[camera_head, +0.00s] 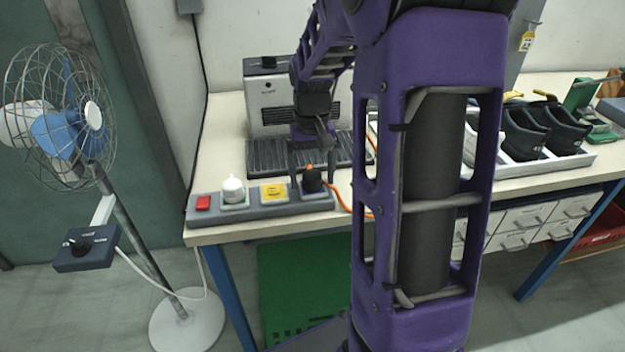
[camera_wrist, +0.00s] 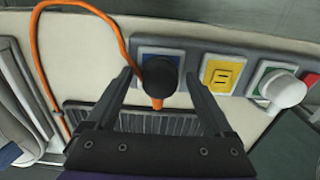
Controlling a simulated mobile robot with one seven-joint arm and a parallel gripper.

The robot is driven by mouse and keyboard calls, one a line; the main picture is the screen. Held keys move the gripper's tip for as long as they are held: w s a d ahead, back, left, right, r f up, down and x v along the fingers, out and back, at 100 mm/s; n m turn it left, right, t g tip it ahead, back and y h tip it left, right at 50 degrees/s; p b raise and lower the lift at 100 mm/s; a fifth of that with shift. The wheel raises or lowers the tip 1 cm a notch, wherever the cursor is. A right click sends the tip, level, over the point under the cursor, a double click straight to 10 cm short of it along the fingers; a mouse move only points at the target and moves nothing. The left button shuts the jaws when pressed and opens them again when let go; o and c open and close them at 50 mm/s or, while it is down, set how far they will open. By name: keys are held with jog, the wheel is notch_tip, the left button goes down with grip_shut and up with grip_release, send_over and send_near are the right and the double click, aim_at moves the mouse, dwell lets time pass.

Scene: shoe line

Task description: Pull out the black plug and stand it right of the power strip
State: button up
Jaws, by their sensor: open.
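The black plug (camera_head: 312,180) sits in the right-hand socket of the grey power strip (camera_head: 240,213) at the table's front edge. An orange cord (camera_head: 337,194) runs from it to the right. My gripper (camera_head: 310,182) is open, with its fingers pointing down on either side of the plug. In the wrist view the plug (camera_wrist: 157,78) lies between the spread fingertips (camera_wrist: 160,78), with a gap on both sides. A white plug (camera_head: 232,189) stands in the left socket, and a yellow cover (camera_head: 272,193) lies between the two plugs.
A red switch (camera_head: 203,203) is at the strip's left end. A grey machine with a ribbed tray (camera_head: 265,157) stands behind the strip. A tray of black shoes (camera_head: 535,160) is at the right. A fan (camera_head: 75,130) stands left of the table. My arm hides the table right of the strip.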

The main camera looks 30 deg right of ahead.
aim_at(312, 172)
jog(key=shift+c, duration=0.2)
dwell(0.4)
grip_shut()
jog(key=shift+r, duration=0.1)
dwell(0.3)
jog(key=shift+r+p, duration=2.65)
jog(key=shift+r, duration=0.3)
